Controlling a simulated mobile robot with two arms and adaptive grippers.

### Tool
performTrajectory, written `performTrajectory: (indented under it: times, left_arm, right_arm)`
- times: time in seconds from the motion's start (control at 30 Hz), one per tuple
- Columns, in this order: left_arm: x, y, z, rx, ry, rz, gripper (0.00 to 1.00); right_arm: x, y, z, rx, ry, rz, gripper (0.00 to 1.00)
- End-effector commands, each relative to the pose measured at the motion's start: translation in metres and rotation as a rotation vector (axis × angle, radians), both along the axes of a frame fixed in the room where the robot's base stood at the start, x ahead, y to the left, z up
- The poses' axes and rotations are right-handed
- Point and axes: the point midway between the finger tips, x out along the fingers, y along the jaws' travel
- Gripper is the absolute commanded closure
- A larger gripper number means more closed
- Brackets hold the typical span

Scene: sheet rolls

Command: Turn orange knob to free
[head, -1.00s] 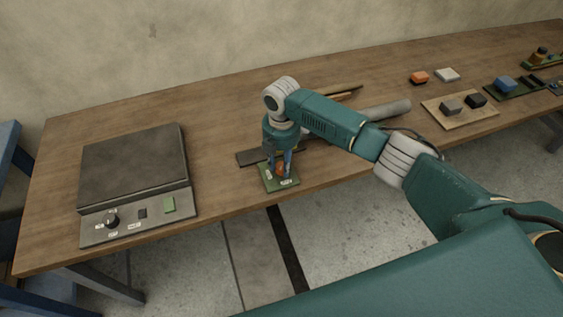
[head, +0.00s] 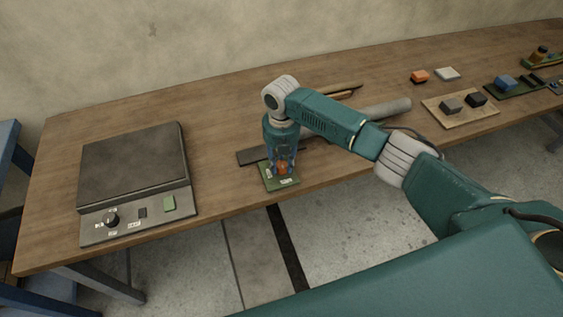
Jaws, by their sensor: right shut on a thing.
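The orange knob (head: 282,168) sits on a small green plate (head: 285,184) near the table's front edge, in the middle of the head view. White labels lie on the plate beside the knob; their text is too small to read. My right gripper (head: 282,166) points straight down over the plate and is shut on the orange knob. Its fingers hide part of the knob, so its pointing direction cannot be told. My left gripper is not in view.
A grey hotplate-like device (head: 135,170) with a black knob (head: 111,219) stands at the left. A dark flat bar (head: 252,156) and a grey roll (head: 388,109) lie behind the plate. Blocks on a board (head: 460,119) are at the right.

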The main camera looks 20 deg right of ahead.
Motion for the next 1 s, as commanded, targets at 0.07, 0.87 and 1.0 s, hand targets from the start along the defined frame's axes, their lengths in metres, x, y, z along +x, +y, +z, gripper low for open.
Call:
performTrajectory:
  times: [0.07, 0.87, 1.0]
  left_arm:
    - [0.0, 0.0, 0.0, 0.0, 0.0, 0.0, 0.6]
    - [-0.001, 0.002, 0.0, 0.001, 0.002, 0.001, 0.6]
    - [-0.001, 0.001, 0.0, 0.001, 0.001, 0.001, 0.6]
  right_arm:
    - [0.001, 0.0, 0.001, 0.0, -0.001, 0.007, 0.96]
    - [0.001, 0.0, 0.002, 0.0, -0.001, 0.009, 0.51]
    - [0.001, 0.0, 0.017, 0.002, -0.004, 0.01, 0.51]
